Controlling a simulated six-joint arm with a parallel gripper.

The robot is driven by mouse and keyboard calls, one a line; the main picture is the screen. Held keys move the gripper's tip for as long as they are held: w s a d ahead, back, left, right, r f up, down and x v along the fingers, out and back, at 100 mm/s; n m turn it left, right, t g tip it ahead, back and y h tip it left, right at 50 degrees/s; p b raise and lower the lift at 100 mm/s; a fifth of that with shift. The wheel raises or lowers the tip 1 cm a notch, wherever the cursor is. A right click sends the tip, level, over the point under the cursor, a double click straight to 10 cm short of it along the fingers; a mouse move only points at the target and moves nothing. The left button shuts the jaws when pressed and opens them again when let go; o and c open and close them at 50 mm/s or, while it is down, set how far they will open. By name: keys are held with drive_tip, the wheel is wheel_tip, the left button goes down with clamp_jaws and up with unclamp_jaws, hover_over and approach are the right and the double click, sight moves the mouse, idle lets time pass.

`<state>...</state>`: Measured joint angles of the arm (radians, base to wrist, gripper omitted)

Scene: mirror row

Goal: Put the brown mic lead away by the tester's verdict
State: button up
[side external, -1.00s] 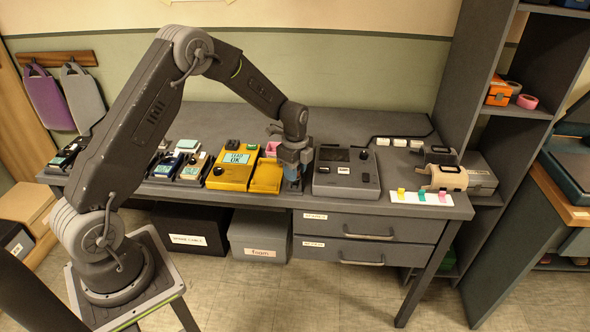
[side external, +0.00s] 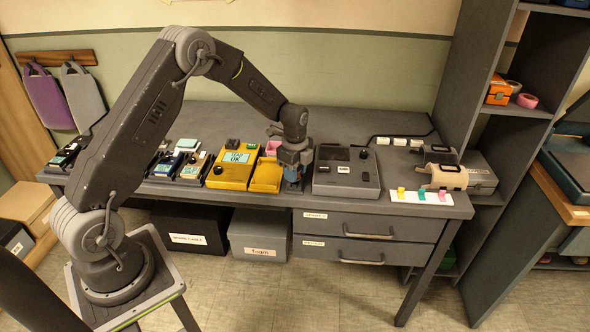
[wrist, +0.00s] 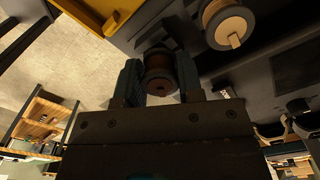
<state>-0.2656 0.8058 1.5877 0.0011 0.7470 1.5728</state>
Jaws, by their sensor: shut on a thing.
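The yellow tester (side external: 228,172) has a lit screen (side external: 237,158) whose lower word reads OK. A yellow tray (side external: 266,178) stands beside it, close to my gripper.
The grey console (side external: 346,172) is right of my gripper. Two drawers (side external: 370,228) are under the desk; a black box (side external: 191,230) and a grey box labelled foam (side external: 258,236) stand below. A white strip with coloured tabs (side external: 421,197) lies at right. A round tan-faced thing (wrist: 228,24) shows in the wrist view.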

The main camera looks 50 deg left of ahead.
drive_tip(key=shift+f, duration=0.65)
drive_tip(key=o, duration=1)
drive_tip(key=shift+o, duration=0.2)
wheel_tip(320, 180, up, 14)
drive_tip(key=s+d+r+n+t, duration=0.2)
drive_tip(key=s+d+r+n, duration=0.3)
drive_tip(key=s+r, duration=0.3)
drive_tip(key=s+d+r+n+t, duration=0.2)
drive_tip(key=s+d+r+n, duration=0.35)
drive_tip(key=s, duration=0.55)
drive_tip(key=s+d+n+t, duration=0.1)
drive_tip(key=s+n, duration=0.3)
drive_tip(key=s, duration=0.5)
drive_tip(key=shift+d+f+t, duration=0.2)
drive_tip(key=shift+d+t, duration=0.1)
drive_tip(key=shift+d, duration=0.5)
